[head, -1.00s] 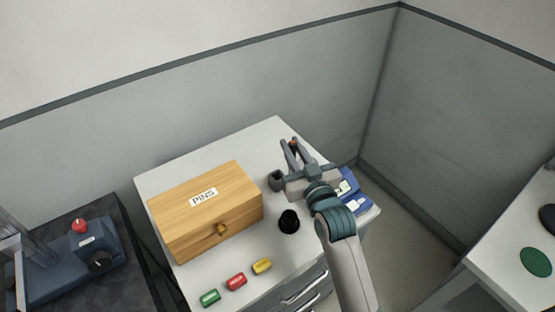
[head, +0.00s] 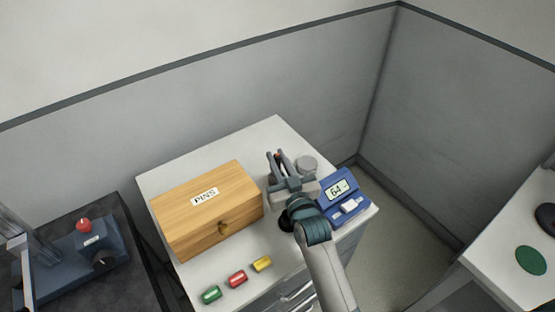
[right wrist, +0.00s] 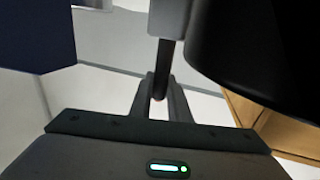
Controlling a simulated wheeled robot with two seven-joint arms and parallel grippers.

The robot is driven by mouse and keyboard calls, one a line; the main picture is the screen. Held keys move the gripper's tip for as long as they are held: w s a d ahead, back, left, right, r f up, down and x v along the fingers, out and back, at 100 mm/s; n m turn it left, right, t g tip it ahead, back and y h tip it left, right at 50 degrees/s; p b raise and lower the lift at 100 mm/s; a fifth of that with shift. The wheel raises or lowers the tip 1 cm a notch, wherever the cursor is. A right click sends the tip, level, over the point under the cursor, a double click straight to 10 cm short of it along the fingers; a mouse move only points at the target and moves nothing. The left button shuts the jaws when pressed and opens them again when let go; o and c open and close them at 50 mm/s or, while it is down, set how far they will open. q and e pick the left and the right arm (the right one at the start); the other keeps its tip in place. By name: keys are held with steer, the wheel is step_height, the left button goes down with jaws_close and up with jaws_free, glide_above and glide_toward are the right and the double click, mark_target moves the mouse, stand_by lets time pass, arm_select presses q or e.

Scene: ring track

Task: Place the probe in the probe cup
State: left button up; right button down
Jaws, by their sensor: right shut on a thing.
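My right gripper (head: 279,160) is over the white cabinet top, between the wooden box and the blue meter. It is shut on the probe, whose thin dark shaft (right wrist: 163,70) shows between the fingers in the right wrist view. A black round cup (head: 286,222) stands in front, partly hidden by my right wrist. I cannot tell which is the probe cup. My left gripper is not in view.
The wooden PINS box (head: 205,212) stands left of my gripper. The blue meter (head: 343,196) is at right. Green (head: 211,295), red (head: 237,278) and yellow (head: 262,264) pieces lie along the front. A large black surface (right wrist: 260,50) is close in the wrist view.

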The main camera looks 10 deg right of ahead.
steer(key=shift+f, duration=0.4)
steer(key=shift+f, duration=0.15)
steer(key=c, duration=1.7)
jaws_free()
steer(key=shift+o, duration=0.2)
steer(key=shift+r, duration=0.2)
steer(key=shift+s+d+f, duration=0.1)
steer(key=shift+s+f, duration=0.05)
steer(key=shift+s, duration=0.4)
steer(key=s+b, duration=0.1)
steer(key=s, duration=0.2)
steer(key=s+d+b, duration=0.1)
steer(key=s, duration=0.3)
steer(key=s+b, duration=0.1)
steer(key=s, duration=0.3)
steer(key=shift+d, duration=0.15)
